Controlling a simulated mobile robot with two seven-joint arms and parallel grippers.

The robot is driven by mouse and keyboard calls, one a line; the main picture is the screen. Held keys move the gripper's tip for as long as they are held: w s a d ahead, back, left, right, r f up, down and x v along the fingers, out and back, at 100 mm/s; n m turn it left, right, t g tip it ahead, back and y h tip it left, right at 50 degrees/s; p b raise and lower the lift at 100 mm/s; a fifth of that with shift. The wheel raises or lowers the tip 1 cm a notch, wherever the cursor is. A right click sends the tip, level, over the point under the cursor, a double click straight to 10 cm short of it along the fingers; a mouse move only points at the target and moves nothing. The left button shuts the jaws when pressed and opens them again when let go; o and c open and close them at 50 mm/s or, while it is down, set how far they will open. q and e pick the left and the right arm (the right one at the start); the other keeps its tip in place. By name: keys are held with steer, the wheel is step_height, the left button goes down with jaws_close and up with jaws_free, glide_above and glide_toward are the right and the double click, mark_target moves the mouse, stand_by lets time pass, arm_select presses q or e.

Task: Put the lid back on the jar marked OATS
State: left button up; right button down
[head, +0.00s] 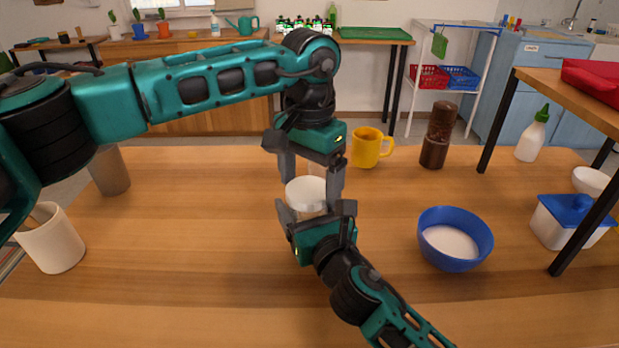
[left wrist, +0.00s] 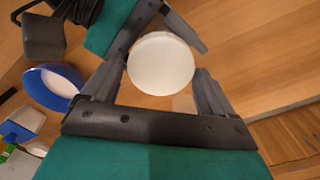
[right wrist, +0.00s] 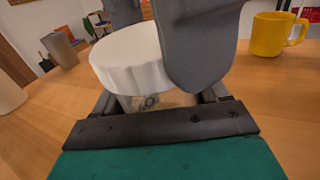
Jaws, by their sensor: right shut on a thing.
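A white round lid (head: 305,190) sits level on top of a clear jar (right wrist: 158,101) in the middle of the table. No gap shows between lid and jar, but how firmly it sits I cannot tell. The jar's marking is not readable. My left gripper (head: 313,196) points down from above, its fingers apart on either side of the lid; the lid (left wrist: 161,63) shows between them in the left wrist view. My right gripper (head: 316,214) is shut on the jar from the front, low down, and hides most of it.
A yellow mug (head: 366,148) and a dark pepper mill (head: 437,138) stand behind to the right. A blue bowl (head: 454,240) with white contents is at right, a white box with blue lid (head: 569,220) farther right. A cream crock (head: 52,240) stands left. The table's left middle is clear.

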arm_select(q)
steer(key=shift+o, duration=1)
steer(key=shift+r, duration=2.2)
steer(key=shift+c, duration=0.3)
